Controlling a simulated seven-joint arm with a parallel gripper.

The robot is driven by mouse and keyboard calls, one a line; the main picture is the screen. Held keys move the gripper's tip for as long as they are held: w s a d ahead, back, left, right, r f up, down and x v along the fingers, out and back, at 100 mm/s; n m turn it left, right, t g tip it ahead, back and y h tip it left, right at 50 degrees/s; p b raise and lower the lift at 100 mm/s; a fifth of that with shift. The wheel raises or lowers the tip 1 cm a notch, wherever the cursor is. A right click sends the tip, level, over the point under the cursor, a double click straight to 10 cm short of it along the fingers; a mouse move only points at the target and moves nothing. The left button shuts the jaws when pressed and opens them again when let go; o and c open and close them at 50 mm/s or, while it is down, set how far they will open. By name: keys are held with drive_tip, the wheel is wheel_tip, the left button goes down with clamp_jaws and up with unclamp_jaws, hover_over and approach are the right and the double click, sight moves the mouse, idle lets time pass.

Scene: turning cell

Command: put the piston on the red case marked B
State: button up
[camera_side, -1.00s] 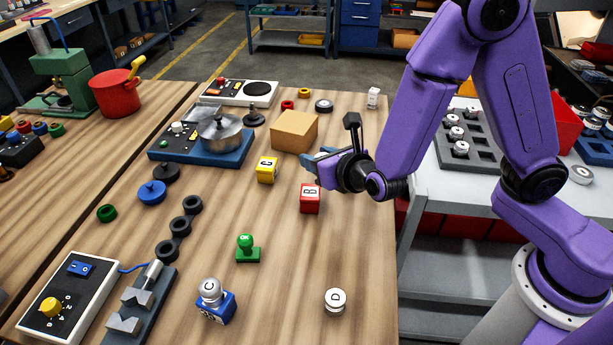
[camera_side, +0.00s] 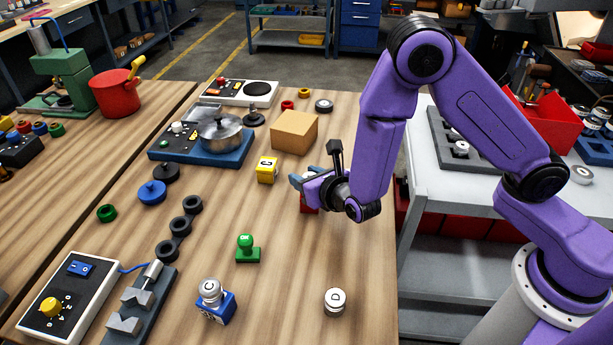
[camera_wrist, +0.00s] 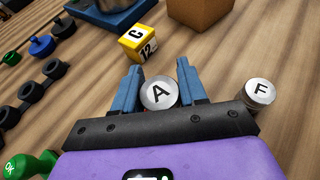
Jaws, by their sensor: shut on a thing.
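My gripper (camera_side: 298,181) is over the red case (camera_side: 308,209) marked B in the side view and hides most of it, including its letter. In the wrist view my gripper (camera_wrist: 159,75) has its blue fingers on either side of a round silver piston (camera_wrist: 158,92) with an A on top, and is shut on it. The side view hides this piston behind the fingers. Whether the piston touches the case or hangs above it, I cannot tell.
A yellow case (camera_side: 267,170) and a cardboard box (camera_side: 295,132) stand behind the gripper. A green stamp (camera_side: 247,250), a blue case (camera_side: 217,308) bearing a piston marked C, and a piston marked D (camera_side: 335,302) are nearer the front. A piston marked F (camera_wrist: 260,92) stands right of my fingers.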

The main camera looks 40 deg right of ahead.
drive_tip(key=shift+f, duration=0.15)
drive_tip(key=o, duration=1.1)
drive_tip(key=shift+s+r, duration=0.1)
drive_tip(key=shift+r, duration=0.15)
drive_tip(key=v, duration=1.1)
drive_tip(key=shift+s, duration=0.4)
